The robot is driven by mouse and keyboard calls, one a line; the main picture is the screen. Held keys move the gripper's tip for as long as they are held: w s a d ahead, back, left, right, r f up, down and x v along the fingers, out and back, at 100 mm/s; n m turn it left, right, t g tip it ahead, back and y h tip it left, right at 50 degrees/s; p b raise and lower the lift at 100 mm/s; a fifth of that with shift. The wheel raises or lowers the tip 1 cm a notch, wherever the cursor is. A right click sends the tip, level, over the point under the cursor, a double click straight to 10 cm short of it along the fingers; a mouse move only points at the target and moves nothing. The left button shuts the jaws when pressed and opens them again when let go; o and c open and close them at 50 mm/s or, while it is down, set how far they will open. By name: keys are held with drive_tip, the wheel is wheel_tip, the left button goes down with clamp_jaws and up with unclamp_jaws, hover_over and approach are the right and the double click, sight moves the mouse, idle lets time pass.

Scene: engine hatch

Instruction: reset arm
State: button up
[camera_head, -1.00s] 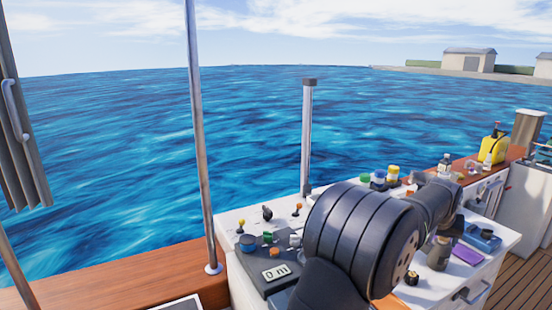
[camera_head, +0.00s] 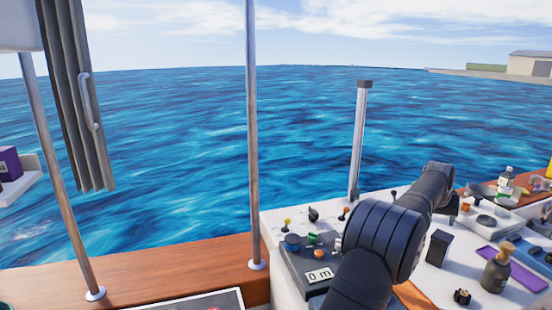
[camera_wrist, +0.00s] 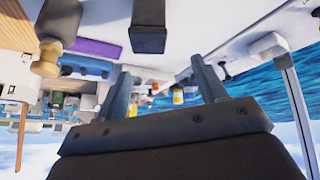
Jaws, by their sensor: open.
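My arm rises from the bottom of the head view over the white console top (camera_head: 425,290) and bends at a dark elbow. Its far links reach back and to the right, and the gripper cannot be made out clearly there. In the wrist view my gripper (camera_wrist: 162,68) has its two dark fingers spread wide apart, with nothing held between them. The wrist picture appears upside down, with the console at the top and the sea and sky at the right and below.
A control panel (camera_head: 308,265) with knobs lies left. Metal poles (camera_head: 252,140) and (camera_head: 359,140) rise nearby. A grey curtain (camera_head: 82,100) hangs left.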

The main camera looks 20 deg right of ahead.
drive_tip(key=w, duration=0.2)
drive_tip(key=w+a, duration=0.1)
drive_tip(key=w, duration=0.1)
drive_tip(key=shift+w+f, duration=0.1)
drive_tip(key=shift+w, duration=0.25)
drive_tip(key=s+d+m, duration=0.1)
drive_tip(key=s, duration=1.9)
drive_tip(key=shift+s+d+g, duration=0.2)
drive_tip(key=shift+s+g, duration=0.1)
drive_tip(key=shift+s, duration=0.1)
